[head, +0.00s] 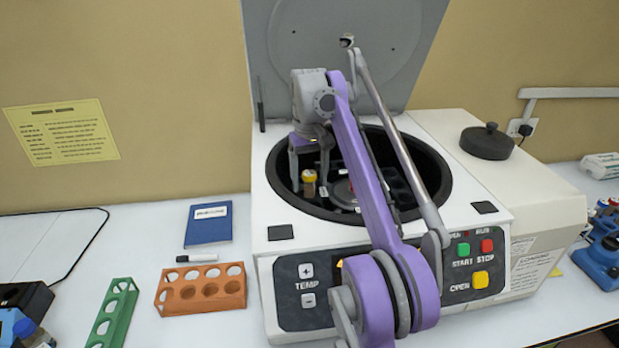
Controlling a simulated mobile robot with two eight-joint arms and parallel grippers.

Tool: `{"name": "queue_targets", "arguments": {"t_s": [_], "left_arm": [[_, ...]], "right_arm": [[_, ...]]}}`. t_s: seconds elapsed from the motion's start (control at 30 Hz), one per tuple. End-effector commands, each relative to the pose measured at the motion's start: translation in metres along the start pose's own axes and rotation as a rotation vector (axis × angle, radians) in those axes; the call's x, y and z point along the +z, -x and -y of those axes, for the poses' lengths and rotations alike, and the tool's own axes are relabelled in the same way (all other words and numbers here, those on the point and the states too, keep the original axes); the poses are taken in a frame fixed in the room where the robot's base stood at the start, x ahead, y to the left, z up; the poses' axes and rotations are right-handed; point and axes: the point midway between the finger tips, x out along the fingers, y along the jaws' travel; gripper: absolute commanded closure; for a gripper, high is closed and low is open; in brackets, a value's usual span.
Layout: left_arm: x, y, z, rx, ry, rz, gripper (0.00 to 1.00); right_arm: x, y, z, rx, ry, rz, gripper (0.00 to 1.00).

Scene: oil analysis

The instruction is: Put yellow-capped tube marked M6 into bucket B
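A yellow-capped tube (309,177) is upright inside the open centrifuge (262,190), on the left side of the bowl. Its marking cannot be read, so I cannot tell whether it is M6. My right gripper (309,185) reaches down into the bowl. Its fingers stand on either side of the tube, with visible gaps between them and the cap. The rotor and its buckets are partly hidden behind my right arm, and no bucket letter B can be made out. My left gripper is not in view.
The centrifuge lid (300,35) is raised behind the bowl. An orange rack (203,290) with empty-looking holes, a green rack (113,312), a marker (197,258) and a blue notebook (209,223) lie to the left. A black knobbed cap (487,142) sits on the centrifuge's right top.

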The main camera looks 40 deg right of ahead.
Motion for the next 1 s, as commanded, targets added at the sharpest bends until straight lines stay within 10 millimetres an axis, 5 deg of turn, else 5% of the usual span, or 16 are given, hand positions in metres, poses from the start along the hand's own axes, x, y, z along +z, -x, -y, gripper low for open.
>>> {"name": "queue_targets", "arguments": {"t_s": [0.27, 0.7, 1.0], "left_arm": [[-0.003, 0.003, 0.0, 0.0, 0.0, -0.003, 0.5], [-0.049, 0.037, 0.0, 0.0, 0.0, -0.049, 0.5], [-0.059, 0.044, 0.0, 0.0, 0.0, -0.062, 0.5]], "right_arm": [[0.0, 0.007, 0.0, 0.0, 0.0, -0.001, 0.25], [-0.002, 0.093, 0.001, -0.002, 0.0, -0.006, 0.25], [0.0, 0.109, 0.0, 0.0, 0.0, -0.001, 0.25]]}}
